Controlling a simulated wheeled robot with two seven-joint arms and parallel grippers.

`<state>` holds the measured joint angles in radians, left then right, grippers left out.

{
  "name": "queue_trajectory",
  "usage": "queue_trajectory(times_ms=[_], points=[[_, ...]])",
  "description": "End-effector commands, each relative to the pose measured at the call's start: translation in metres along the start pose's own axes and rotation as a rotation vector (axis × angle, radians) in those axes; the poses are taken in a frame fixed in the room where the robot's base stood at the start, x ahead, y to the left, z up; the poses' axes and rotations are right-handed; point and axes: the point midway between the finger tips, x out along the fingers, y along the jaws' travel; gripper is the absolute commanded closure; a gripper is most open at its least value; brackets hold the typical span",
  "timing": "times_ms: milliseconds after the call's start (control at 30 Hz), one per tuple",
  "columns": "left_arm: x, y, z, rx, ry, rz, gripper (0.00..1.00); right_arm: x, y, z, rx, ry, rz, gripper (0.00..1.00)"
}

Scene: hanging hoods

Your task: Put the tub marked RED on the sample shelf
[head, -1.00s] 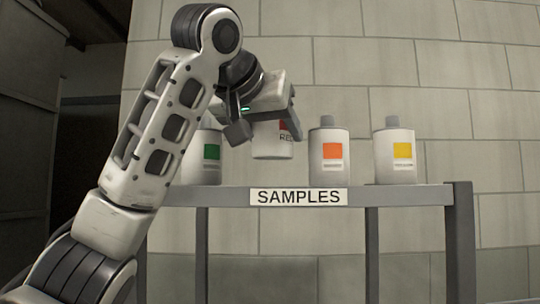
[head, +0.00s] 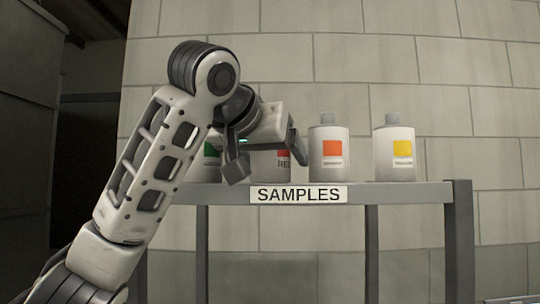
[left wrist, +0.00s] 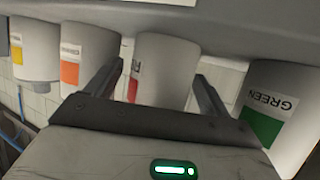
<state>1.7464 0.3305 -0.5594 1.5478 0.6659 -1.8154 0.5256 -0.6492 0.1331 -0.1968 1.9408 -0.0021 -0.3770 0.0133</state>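The tub marked RED (head: 284,167) stands on the sample shelf (head: 400,193), between the green-labelled and orange-labelled tubs. My left gripper (head: 268,163) hides much of it in the head view. In the left wrist view, where things appear upside down, the RED tub (left wrist: 165,70) is upright with its base at the shelf (left wrist: 230,25). The fingers of my left gripper (left wrist: 160,72) lie on either side of it, spread slightly wider than the tub, with a narrow gap at least on the left. My right gripper is out of view.
The green tub (head: 207,168) is close beside my left gripper, partly covered by my arm. The orange tub (head: 329,155) and yellow tub (head: 394,153) stand to the right. A block wall (head: 470,90) is behind the shelf.

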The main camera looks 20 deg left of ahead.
Motion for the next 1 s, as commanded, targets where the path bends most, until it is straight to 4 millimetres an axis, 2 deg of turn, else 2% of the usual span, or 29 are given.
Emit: queue_trajectory(times_ms=[233, 467, 600, 800, 1000], points=[[-0.008, 0.001, -0.002, 0.0, 0.003, 0.001, 0.19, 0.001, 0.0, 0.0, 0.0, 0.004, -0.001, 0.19], [-0.054, 0.001, -0.001, 0.001, 0.007, 0.002, 0.19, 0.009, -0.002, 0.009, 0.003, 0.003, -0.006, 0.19], [-0.084, -0.001, -0.001, 0.001, 0.008, -0.004, 0.19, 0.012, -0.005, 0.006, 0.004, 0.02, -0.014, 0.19], [-0.111, -0.001, -0.002, 0.0, 0.005, -0.003, 0.19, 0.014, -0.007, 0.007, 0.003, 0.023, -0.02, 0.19], [-0.121, 0.0, -0.002, -0.001, 0.0, -0.001, 0.19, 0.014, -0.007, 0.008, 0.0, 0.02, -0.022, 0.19]])
